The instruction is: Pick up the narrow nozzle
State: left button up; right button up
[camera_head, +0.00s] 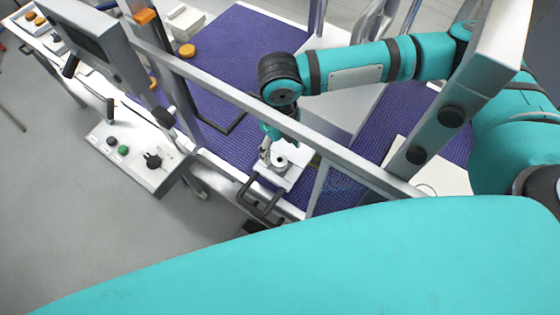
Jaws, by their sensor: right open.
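My right arm comes in from the right, and its gripper (265,160) is small and partly hidden by the frame bar. It is open and points down at a white block (295,177) on the purple mat. A small grey round part (281,161) with a dark centre sits on this block, close beside the fingers. It may be the narrow nozzle, but it is too small to tell. I cannot tell whether the fingers touch it. My left gripper is out of view.
A grey metal frame bar (235,95) crosses above the purple mat (235,50). A black handle (258,205) is in front of the block. A control box (135,160) with knobs and a screen housing (80,35) stand at the left. An orange round piece (187,50) lies farther back.

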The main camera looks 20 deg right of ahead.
aim_at(280, 160)
jog(key=f, duration=0.2)
jog(key=shift+w+f, duration=0.3)
jog(key=shift+f, duration=0.05)
jog(key=shift+s+f, duration=0.1)
jog(key=shift+f, duration=0.25)
notch_tip(280, 160, down, 4)
jog(key=shift+s+r, duration=0.15)
jog(key=shift+r, duration=0.1)
jog(key=shift+f, duration=0.45)
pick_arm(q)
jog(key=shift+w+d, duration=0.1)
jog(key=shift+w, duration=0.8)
pick_arm(e)
jog(key=shift+r, duration=0.1)
jog(key=c, duration=1.3)
